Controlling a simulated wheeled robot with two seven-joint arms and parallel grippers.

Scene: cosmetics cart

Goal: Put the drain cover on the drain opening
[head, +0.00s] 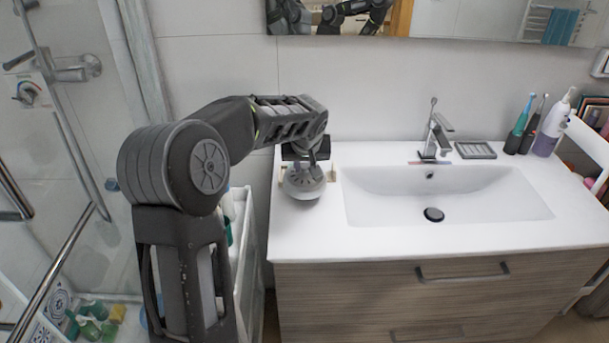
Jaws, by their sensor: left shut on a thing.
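My left gripper (305,168) points down over the left end of the white sink counter. It is shut on a grey, round, domed thing, which looks like the drain cover (304,185). I cannot tell whether the cover touches the counter top or hangs just above it. The gripper hides its upper part. The drain opening (433,215) is a dark round hole in the floor of the white basin (490,205), to the right of and nearer than the gripper. My right gripper is not in view.
A chrome faucet (436,137) stands behind the basin, with a grey soap dish (475,150) beside it. Toothbrushes (524,125) and a white-and-purple bottle (553,125) stand at the back right. A white cart (243,240) is left of the counter. The basin is empty.

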